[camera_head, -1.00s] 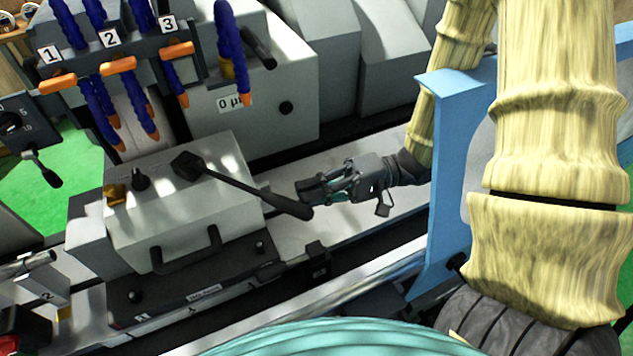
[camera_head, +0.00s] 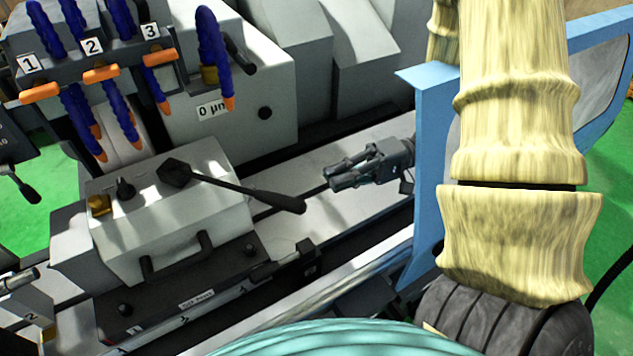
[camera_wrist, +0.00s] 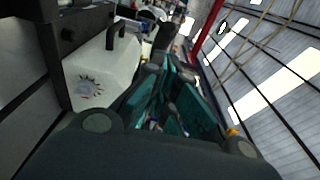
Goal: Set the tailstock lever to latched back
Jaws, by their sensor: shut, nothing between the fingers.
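The tailstock lever (camera_head: 245,190) is a long black bar with a thick grip. It runs from a dark square hub on top of the pale tailstock housing (camera_head: 185,225) out to the right, past the housing's edge. My gripper (camera_head: 332,180) is to the right of the grip's end, with a small gap between them in the head view. Its fingers are shut, point left and hold nothing. In the wrist view the dark teal fingers (camera_wrist: 172,100) fill the middle, and the pale housing (camera_wrist: 98,72) is at left. I cannot clearly make out the lever there.
Blue coolant hoses (camera_head: 123,118) with orange nozzles hang at upper left. A grey block (camera_head: 250,100) marked "0 µm" stands behind the housing. A blue panel (camera_head: 432,165) stands right of my gripper, close to my arm. The pale machine bed (camera_head: 290,228) is clear below the gripper.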

